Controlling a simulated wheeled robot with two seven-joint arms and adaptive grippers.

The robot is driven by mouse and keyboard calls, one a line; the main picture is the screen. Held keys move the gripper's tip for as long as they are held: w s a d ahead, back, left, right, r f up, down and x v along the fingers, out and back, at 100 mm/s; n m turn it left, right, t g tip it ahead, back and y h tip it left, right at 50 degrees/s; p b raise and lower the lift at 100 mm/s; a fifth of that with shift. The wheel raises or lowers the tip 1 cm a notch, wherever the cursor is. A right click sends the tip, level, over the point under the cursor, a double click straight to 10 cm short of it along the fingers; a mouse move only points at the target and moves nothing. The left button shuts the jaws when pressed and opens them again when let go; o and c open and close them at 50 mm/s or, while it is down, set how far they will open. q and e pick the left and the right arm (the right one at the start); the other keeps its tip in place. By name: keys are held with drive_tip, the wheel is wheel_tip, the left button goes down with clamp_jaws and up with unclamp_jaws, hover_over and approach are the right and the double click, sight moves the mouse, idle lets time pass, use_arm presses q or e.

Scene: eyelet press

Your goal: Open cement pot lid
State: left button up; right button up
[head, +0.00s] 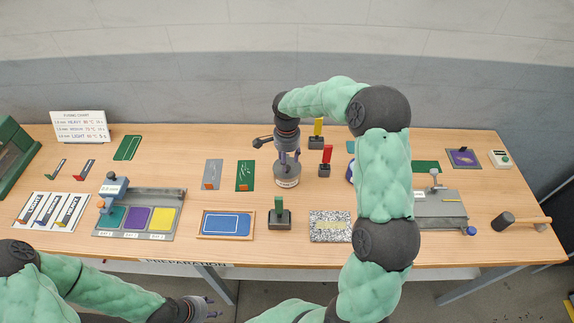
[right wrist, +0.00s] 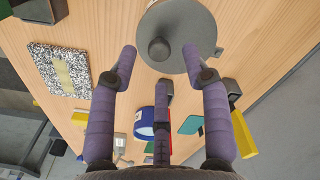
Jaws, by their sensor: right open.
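The cement pot (head: 287,182) is a pale, labelled cylinder on the table near the middle of the head view. In the right wrist view its grey round lid (right wrist: 185,25) is seen from above, with a dark round knob (right wrist: 159,49). The lid appears to lie on the pot. My right gripper (head: 289,158) points down over the pot, and its purple fingers (right wrist: 159,52) are open on either side of the knob, apparently not touching it. My left gripper (head: 207,308) is low at the front, away from the pot; its finger opening is too small to judge.
Red (head: 326,158) and yellow (head: 319,130) upright pieces stand close right of the pot. A green-handled stamp (head: 279,213) and a speckled block (head: 330,226) are in front. A mallet (head: 520,222) lies at right.

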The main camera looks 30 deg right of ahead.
drive_tip(key=shift+f, duration=1.55)
clamp_jaws()
